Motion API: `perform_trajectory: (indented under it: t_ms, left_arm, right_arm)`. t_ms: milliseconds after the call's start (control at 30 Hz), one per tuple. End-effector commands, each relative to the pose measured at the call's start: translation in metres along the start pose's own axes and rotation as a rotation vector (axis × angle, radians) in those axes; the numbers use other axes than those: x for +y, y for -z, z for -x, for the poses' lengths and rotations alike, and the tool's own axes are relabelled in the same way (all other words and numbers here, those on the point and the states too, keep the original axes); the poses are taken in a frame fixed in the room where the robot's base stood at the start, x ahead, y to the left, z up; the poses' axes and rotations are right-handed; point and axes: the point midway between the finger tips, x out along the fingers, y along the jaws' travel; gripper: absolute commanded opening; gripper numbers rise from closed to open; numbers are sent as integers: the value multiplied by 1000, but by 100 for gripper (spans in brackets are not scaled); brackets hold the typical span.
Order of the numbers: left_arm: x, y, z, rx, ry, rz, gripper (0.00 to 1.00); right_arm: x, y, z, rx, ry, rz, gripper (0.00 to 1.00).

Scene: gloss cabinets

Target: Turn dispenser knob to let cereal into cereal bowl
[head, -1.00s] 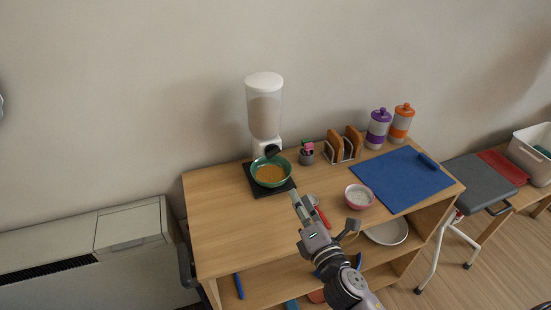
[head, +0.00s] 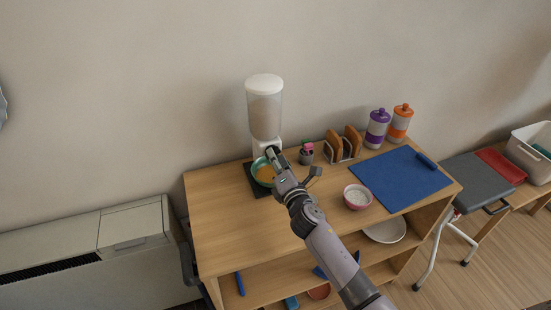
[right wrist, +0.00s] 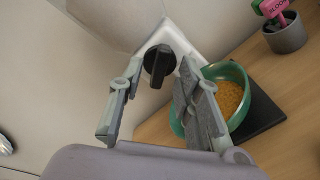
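The cereal dispenser (head: 265,108) stands at the back of the wooden table, with a white lid and a clear body. Its black knob (right wrist: 159,62) shows in the right wrist view on the white base. The green cereal bowl (head: 262,180) sits below it on a black mat (head: 254,187), with orange-brown cereal inside; the bowl also shows in the right wrist view (right wrist: 236,72). My right gripper (head: 275,153) is in front of the dispenser base. In the right wrist view its fingers (right wrist: 158,80) are open on both sides of the knob; I cannot tell if they touch it. My left gripper is not in view.
A grey pot (head: 306,157), toast rack (head: 343,148) and purple-lidded (head: 377,129) and orange-lidded (head: 400,123) containers stand to the right. A pink bowl (head: 357,197) and blue mat (head: 402,180) lie nearer the front right. The table's left part is clear.

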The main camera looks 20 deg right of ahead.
Motion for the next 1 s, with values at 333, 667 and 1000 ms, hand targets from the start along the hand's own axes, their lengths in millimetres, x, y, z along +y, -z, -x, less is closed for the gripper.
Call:
perform_trajectory:
  t_ms: [333,667,1000]
  left_arm:
    - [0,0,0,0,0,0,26]
    - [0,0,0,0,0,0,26]
    - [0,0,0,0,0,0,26]
  right_arm:
    - [0,0,-6,0,0,0,32]
    - [0,0,-6,0,0,0,12]
    - [0,0,-6,0,0,0,0]
